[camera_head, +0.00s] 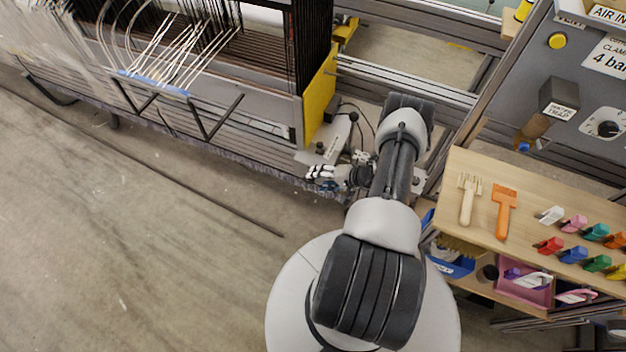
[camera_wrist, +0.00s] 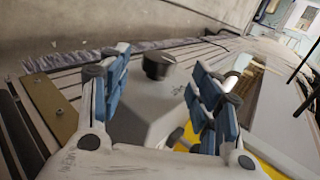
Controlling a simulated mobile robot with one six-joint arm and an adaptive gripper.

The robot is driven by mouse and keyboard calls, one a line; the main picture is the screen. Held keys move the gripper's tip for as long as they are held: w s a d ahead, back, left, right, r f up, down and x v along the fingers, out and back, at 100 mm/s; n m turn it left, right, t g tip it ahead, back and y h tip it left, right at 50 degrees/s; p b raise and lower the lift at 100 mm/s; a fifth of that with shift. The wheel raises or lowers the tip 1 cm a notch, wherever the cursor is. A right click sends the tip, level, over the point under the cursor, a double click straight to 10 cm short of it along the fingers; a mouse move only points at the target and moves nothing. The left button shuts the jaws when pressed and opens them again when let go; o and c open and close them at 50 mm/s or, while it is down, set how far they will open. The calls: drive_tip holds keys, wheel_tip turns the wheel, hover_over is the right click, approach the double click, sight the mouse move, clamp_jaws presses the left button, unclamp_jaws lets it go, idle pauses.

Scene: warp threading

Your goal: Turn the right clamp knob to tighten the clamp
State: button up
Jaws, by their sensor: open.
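A round black knob (camera_wrist: 158,65) stands on top of a pale grey clamp block (camera_wrist: 150,108) in the wrist view. My gripper (camera_wrist: 161,72) is open, with blue-padded fingers to the left and right of the knob in the picture. The knob appears in the gap near the fingertips, and I see no finger touching it. In the head view my gripper (camera_head: 323,173) is low beside the loom's end, below the grey clamp body (camera_head: 334,140). I cannot surely make out the knob there.
A yellow end plate (camera_head: 319,95) and the loom frame with hanging heddles are close by. A wooden bench (camera_head: 480,226) with brushes and coloured clips stands at the right. A grey control panel (camera_head: 575,80) is behind it.

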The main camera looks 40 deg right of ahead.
drive_tip(key=v, duration=0.7)
drive_tip(key=shift+s, duration=0.15)
drive_tip(key=w+a+r+n+g+y, duration=0.1)
drive_tip(key=w+a+r+n, duration=0.15)
drive_tip(key=r, duration=0.55)
drive_tip(key=w+a+r+n+g+y, duration=0.15)
drive_tip(key=w+a+r, duration=0.25)
drive_tip(key=r, duration=0.4)
drive_tip(key=w+a+r+n+g, duration=0.1)
drive_tip(key=w+a+r+n, duration=0.15)
drive_tip(key=r, duration=0.65)
drive_tip(key=s+a+r+n+g, duration=0.1)
drive_tip(key=a+r+n+g, duration=0.2)
drive_tip(key=a+r, duration=1)
drive_tip(key=s+a+r+n+h, duration=0.1)
drive_tip(key=s+a+r+h, duration=0.1)
drive_tip(key=s, duration=0.4)
drive_tip(key=s+a+r+n+t+h, duration=0.1)
drive_tip(key=s+a+r+h, duration=0.1)
drive_tip(key=s+a+r, duration=0.2)
drive_tip(key=s+a+r+n+h, duration=0.2)
drive_tip(key=s+a+r, duration=0.2)
drive_tip(key=s+r, duration=0.3)
drive_tip(key=shift+s+t, duration=0.35)
drive_tip(key=shift+s, duration=0.4)
